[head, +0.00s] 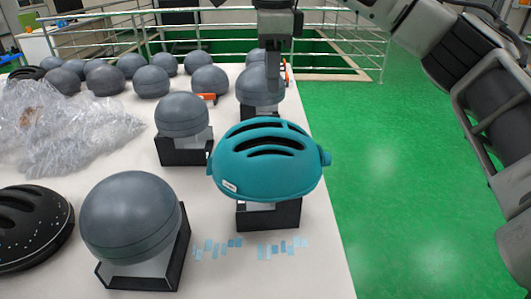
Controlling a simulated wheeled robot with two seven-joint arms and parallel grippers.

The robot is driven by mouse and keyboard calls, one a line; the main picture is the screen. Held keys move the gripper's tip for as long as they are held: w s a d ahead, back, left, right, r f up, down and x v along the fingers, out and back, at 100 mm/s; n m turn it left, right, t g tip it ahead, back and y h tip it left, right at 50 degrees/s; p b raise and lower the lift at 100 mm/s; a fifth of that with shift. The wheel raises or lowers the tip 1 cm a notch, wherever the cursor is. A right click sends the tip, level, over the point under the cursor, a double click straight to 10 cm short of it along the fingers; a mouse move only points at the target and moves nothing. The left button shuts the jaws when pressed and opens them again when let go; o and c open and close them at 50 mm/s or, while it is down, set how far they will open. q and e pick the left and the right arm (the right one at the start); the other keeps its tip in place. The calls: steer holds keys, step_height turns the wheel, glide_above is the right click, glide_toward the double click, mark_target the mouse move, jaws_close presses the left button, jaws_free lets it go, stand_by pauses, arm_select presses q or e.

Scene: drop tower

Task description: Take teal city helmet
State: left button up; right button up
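The teal city helmet (266,178) is in the middle of the head view. It sits on a black and white stand (268,216) near the right edge of the white table, with dark vent slots on top and a small white label on its left side. My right gripper (273,88) hangs fingers down at the top centre, beyond the helmet and apart from it in the picture. Its fingers overlap in this view, so I cannot tell whether they are open. My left gripper is not in view.
Grey ball-shaped headforms stand left of the helmet (130,215), behind it (182,114) and at the back. A black helmet (28,228) lies at the left edge, and crumpled clear plastic (55,128) behind it. Blue strips (275,250) lie in front. Green floor (390,200) is open to the right.

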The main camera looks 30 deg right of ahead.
glide_above(273, 130)
steer(key=f, duration=0.5)
steer(key=shift+s+a, duration=0.2)
steer(key=shift+a, duration=0.1)
steer(key=shift+d+f+p, duration=0.2)
steer(key=shift+f+p, duration=0.15)
steer(key=shift+f, duration=2.4)
steer(key=shift+r, duration=0.1)
jaws_close()
